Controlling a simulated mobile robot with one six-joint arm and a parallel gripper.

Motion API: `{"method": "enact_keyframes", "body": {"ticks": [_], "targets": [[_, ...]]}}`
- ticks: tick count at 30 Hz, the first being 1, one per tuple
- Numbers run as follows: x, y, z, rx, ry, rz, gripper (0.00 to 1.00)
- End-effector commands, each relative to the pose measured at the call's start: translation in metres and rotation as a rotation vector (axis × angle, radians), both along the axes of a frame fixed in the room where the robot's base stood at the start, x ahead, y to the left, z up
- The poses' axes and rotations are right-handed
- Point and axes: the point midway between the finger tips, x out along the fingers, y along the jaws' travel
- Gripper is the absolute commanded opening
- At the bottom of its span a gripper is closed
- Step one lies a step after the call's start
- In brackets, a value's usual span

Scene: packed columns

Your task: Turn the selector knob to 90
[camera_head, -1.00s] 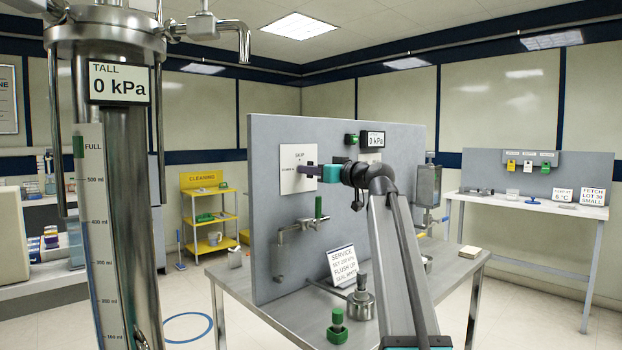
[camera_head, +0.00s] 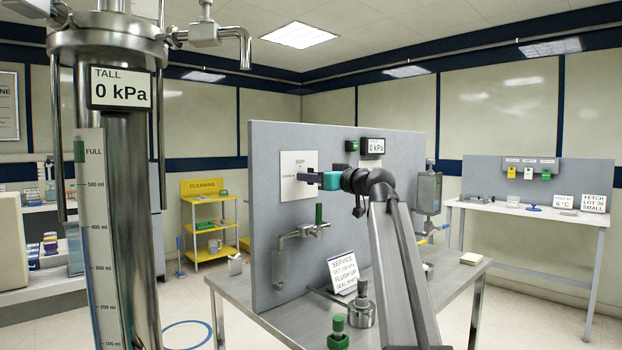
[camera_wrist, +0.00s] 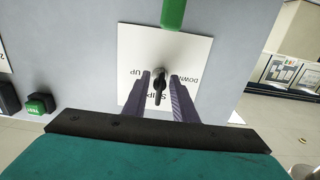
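In the wrist view, a dark selector knob (camera_wrist: 159,84) with a narrow pointer stands on a white plate (camera_wrist: 130,52) lettered UP and DOWN; the plate appears upside down there. My gripper (camera_wrist: 160,77) is open, with one dark finger on each side of the knob and visible gaps between. I cannot tell whether the fingertips reach past its sides. In the head view, my gripper (camera_head: 311,183) is at the white plate (camera_head: 292,165) on the grey upright panel, and the knob is hidden behind the fingers. No 90 mark is readable.
A green-handled valve (camera_head: 318,215) projects from the panel (camera_head: 262,140) below the plate; its handle (camera_wrist: 174,12) is close in the wrist view. A green button (camera_wrist: 38,104) and a 0 kPa display (camera_head: 374,146) are nearby. A tall metal column (camera_head: 128,220) stands at left.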

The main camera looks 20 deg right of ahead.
Motion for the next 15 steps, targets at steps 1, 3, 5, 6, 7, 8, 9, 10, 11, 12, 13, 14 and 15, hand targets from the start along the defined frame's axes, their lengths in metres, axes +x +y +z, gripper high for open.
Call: {"method": "enact_keyframes", "body": {"ticks": [1,3,5,6,7,8,9,10,11,12,13,14,15], "targets": [[-0.001,-0.001,0.0,0.0,0.0,0.0,0.25],[-0.004,-0.002,0.0,0.0,-0.001,-0.001,0.25],[-0.007,-0.003,0.0,0.0,-0.001,-0.001,0.25],[-0.01,-0.004,0.0,0.0,-0.001,-0.002,0.25],[-0.012,-0.005,0.0,0.0,-0.001,-0.002,0.25],[-0.015,-0.006,0.0,0.0,-0.001,-0.002,0.25],[-0.019,-0.008,0.0,0.0,-0.001,-0.002,0.25],[-0.023,-0.009,0.0,0.0,-0.001,-0.002,0.25],[-0.026,-0.011,0.0,0.0,-0.001,-0.002,0.25],[-0.032,-0.013,0.0,0.0,-0.001,-0.002,0.25],[-0.036,-0.014,0.0,0.0,-0.001,-0.002,0.25],[-0.04,-0.016,0.0,0.0,-0.001,-0.002,0.25],[-0.046,-0.018,0.0,-0.001,-0.001,-0.003,0.25]]}}
